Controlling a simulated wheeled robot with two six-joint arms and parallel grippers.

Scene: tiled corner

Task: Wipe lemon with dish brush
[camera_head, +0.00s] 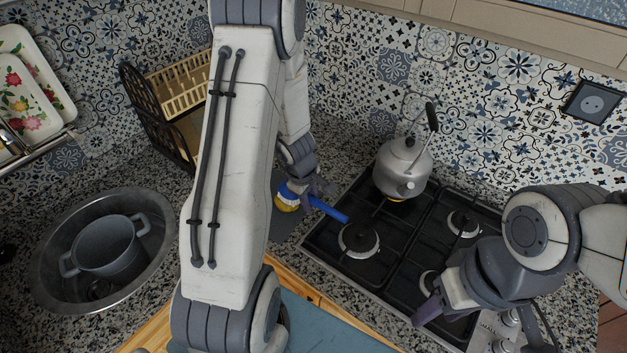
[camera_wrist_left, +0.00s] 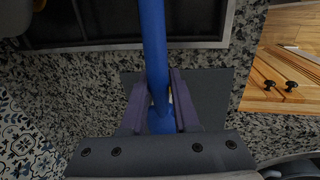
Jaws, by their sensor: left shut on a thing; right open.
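A dish brush with a blue handle (camera_head: 328,210) is held in my left gripper (camera_head: 312,189), which is shut on it beside the hob. The left wrist view shows the blue handle (camera_wrist_left: 154,45) running up between the two fingers (camera_wrist_left: 158,103). The brush head is at the left, against or just over a yellow lemon (camera_head: 286,204); I cannot tell whether they touch. The lemon is partly hidden by the brush and my left arm. My right gripper (camera_head: 482,318) is open and empty over the front right of the hob.
A grey mat (camera_head: 283,226) lies under the lemon; it also shows in the left wrist view (camera_wrist_left: 211,95). A kettle (camera_head: 403,165) stands on the black gas hob (camera_head: 398,238). A grey pot (camera_head: 105,248) sits in the round sink (camera_head: 42,283). A dish rack (camera_head: 180,88) stands behind.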

